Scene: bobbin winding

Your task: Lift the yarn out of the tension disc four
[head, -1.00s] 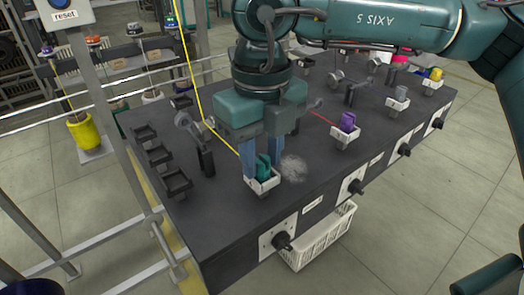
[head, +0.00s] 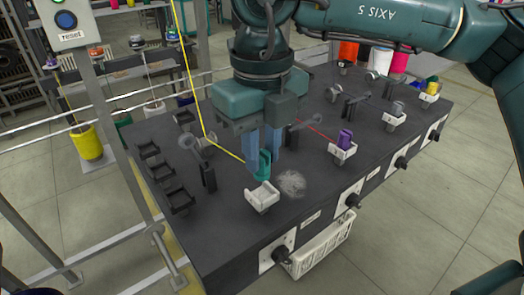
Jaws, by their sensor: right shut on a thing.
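My right gripper (head: 265,160) is shut on a teal bobbin (head: 261,164), held just above and behind an empty white cradle (head: 262,197). Yellow yarn (head: 180,72) comes down from above to a grey disc on a black post (head: 209,180), bends there, and runs right to the teal bobbin. Whether the yarn sits inside the disc is too small to tell. Which disc is number four cannot be read. My left gripper is not in view.
A pale fuzzy tangle (head: 291,184) lies right of the empty cradle. A purple bobbin (head: 345,139) with red yarn sits in another cradle. Black trays (head: 176,195) line the table's left side. A white crate (head: 322,250) is below the front edge.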

